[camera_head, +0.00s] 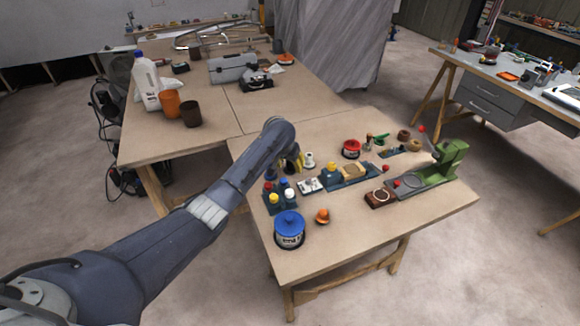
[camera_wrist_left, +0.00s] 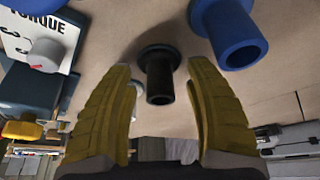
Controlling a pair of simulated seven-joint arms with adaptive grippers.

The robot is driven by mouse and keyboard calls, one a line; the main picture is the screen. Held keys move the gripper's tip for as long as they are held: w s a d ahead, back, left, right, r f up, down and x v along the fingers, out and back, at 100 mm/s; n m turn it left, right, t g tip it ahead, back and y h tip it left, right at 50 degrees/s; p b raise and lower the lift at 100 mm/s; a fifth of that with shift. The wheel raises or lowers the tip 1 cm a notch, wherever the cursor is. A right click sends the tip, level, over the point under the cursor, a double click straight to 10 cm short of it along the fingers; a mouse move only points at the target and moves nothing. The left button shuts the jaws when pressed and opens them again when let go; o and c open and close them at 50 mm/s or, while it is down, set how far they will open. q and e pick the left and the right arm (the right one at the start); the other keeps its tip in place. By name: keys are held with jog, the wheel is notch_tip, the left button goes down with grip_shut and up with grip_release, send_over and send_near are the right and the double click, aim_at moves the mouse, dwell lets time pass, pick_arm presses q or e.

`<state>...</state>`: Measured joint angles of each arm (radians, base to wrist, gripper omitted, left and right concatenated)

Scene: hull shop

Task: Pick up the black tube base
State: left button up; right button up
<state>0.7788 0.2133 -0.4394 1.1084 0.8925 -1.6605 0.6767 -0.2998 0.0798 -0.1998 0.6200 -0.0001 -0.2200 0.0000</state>
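The black tube base (camera_wrist_left: 159,76), a dark upright tube on a wider round foot, stands on the tabletop in the left wrist view. My left gripper (camera_wrist_left: 160,66) is open, with its two yellow fingers on either side of the tube in that view. A gap shows between each finger and the tube, and I cannot tell how far the tips are from it in depth. In the head view my left gripper (camera_head: 293,161) is over the near table, partly behind my own arm, and I cannot make out the black tube base there. My right gripper is not in view.
A blue tube (camera_wrist_left: 232,36) stands close to the right finger. A white TORQUE box (camera_wrist_left: 40,38) with a grey knob is at the left. In the head view, a blue-lidded tin (camera_head: 289,229), an orange knob (camera_head: 322,215) and a green machine (camera_head: 437,165) share the near table (camera_head: 350,250).

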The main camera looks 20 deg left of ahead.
pick_arm(q)
grip_shut()
dwell(0.4)
